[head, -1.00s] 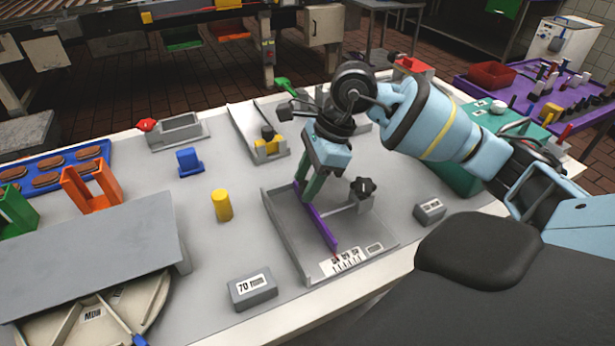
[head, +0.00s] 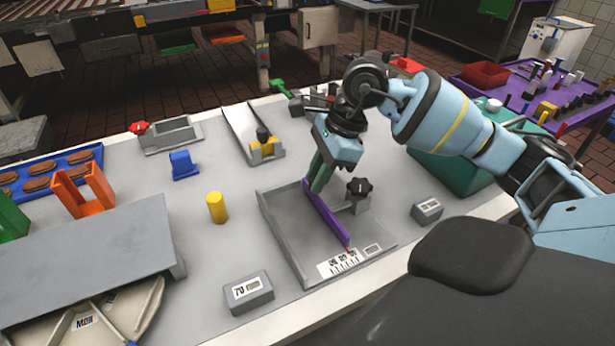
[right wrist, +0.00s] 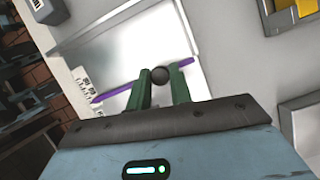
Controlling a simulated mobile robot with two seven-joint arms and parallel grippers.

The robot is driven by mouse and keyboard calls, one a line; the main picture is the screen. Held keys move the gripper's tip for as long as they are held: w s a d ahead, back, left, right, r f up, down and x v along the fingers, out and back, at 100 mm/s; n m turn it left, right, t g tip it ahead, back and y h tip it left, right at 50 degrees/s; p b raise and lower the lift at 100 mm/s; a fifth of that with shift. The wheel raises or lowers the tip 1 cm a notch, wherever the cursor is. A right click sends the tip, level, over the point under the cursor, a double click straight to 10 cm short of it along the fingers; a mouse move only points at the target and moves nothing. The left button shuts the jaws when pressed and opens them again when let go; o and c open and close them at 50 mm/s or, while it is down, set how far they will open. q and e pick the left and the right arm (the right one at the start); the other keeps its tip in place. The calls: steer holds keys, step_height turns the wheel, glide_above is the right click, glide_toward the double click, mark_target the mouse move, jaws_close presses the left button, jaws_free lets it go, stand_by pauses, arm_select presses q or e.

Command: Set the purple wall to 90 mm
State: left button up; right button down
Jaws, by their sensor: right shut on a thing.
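The purple wall (head: 328,217) stands upright inside the grey tray (head: 281,238), running from the back toward the front scale (head: 338,264). Its front end lies toward the right part of the white scale; the numbers are too small to read surely. My right gripper (head: 317,184) is shut on the back part of the wall. My left gripper is not in view.
A grey block marked 70 mm (head: 247,293) sits left of the tray, and another labelled block (head: 428,211) sits right. A yellow cylinder (head: 217,208) and a blue piece (head: 183,166) stand farther left. The tray floor left of the wall is clear.

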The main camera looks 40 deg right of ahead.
steer(key=c, duration=1.3)
jaws_free()
steer(key=shift+o, duration=0.2)
steer(key=shift+r, duration=0.1)
steer(key=v, duration=0.7)
steer(key=shift+r, duration=0.3)
steer(key=shift+d, duration=0.1)
